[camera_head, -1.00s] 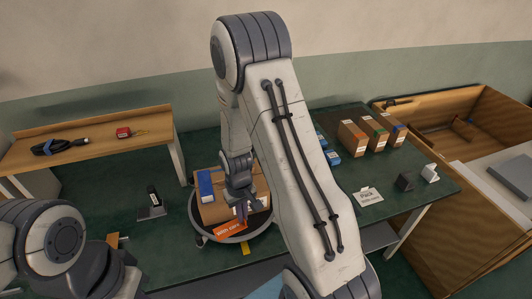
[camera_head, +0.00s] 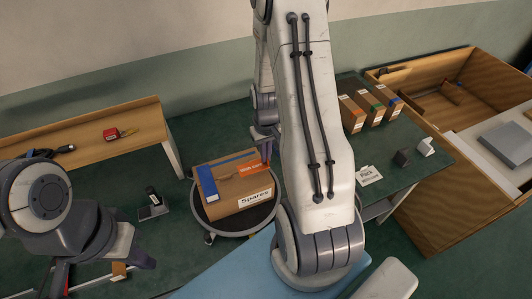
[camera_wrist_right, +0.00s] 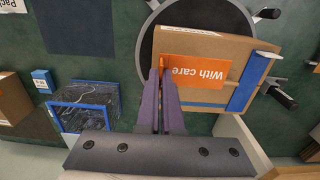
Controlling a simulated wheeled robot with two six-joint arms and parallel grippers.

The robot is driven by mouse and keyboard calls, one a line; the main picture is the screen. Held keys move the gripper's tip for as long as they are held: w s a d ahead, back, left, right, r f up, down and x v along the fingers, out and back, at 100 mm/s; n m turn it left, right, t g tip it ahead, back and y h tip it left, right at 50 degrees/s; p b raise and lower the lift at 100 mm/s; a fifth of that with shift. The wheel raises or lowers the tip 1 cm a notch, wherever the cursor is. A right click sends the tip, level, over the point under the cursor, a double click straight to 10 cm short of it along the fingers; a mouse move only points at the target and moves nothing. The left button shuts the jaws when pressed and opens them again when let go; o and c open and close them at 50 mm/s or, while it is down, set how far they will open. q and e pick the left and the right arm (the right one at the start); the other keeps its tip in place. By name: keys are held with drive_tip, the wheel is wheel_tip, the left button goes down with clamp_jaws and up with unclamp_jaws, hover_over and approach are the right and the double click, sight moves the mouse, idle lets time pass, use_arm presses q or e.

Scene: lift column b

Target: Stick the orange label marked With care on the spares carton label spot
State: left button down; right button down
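The brown spares carton (camera_head: 228,187) sits on a round platform, with a white "Spares" tag on its near side. The orange "With care" label (camera_head: 253,168) is over the far right part of the carton's top; it also shows in the right wrist view (camera_wrist_right: 195,71). My right gripper (camera_wrist_right: 162,76) has its fingers closed together on the label's left edge. I cannot tell whether the label touches the carton. No bare label spot is distinguishable. My left gripper (camera_head: 138,259) is at the lower left, away from the carton; its fingers cannot be made out.
The round platform (camera_head: 215,229) has a rim around the carton. A blue strip (camera_head: 207,182) lies on the carton. Several small boxes (camera_head: 372,105) and a "Pack" card (camera_head: 369,175) are on the green table at right. A wooden crate (camera_head: 430,205) stands further right, a shelf (camera_head: 90,146) at left.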

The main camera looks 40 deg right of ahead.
sight(266, 175)
drive_tip(key=shift+s+f+b, duration=0.1)
drive_tip(key=shift+f+b, duration=2.25)
drive_tip(key=shift+f, duration=0.75)
drive_tip(key=shift+f+b, duration=0.3)
drive_tip(key=shift+f, duration=0.1)
drive_tip(key=c, duration=1)
unclamp_jaws()
drive_tip(key=shift+r, duration=0.1)
wheel_tip(266, 175, up, 10)
drive_tip(key=shift+r+b, duration=0.2)
drive_tip(key=shift+b, duration=0.4)
drive_tip(key=shift+a, duration=0.15)
